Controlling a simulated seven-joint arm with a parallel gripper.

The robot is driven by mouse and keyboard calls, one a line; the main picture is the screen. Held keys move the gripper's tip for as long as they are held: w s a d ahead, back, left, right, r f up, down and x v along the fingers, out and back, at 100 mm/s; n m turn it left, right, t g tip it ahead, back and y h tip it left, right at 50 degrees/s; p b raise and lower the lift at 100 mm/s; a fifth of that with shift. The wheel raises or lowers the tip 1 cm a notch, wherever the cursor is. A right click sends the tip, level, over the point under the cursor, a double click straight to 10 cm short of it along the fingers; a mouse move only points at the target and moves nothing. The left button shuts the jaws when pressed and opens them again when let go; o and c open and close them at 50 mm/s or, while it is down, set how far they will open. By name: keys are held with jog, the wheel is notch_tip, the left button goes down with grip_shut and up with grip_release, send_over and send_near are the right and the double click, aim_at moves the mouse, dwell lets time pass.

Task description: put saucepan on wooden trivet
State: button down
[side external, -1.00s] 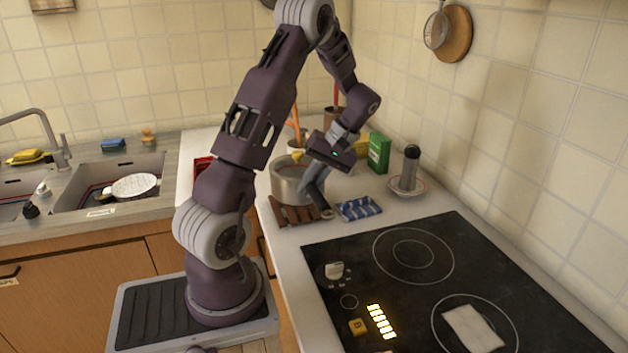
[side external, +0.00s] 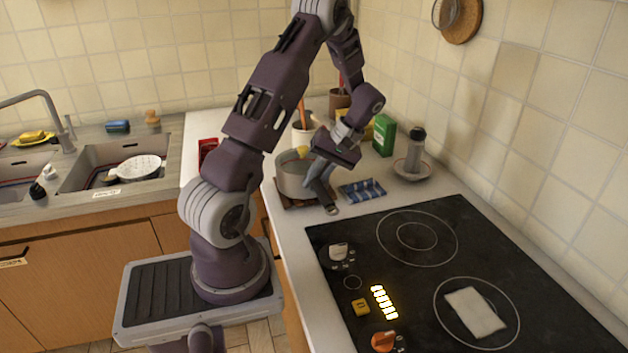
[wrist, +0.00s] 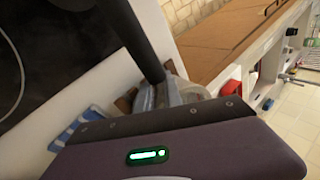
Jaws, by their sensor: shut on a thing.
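The saucepan (side external: 291,181), a light grey metal pot, is over the wooden trivet (side external: 290,203) on the white counter. Only the trivet's brown slats at the front and side show below the pan. I cannot tell whether the pan's base fully rests on it. My gripper (side external: 322,182) is at the pan's right side, pointing down, shut on the saucepan by its handle. The fingers hide part of the pan's side. In the wrist view a dark bar, likely the handle, runs down to the metal (wrist: 186,90) beside the gripper body.
A blue striped cloth (side external: 362,190) lies just right of the pan. The black cooktop (side external: 345,235) is in front. The sink is at left.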

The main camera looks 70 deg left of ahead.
jog(key=shift+f, duration=0.2)
jog(key=c, duration=1.4)
grip_release()
jog(key=shift+r, duration=1.5)
jog(key=shift+r, duration=1.95)
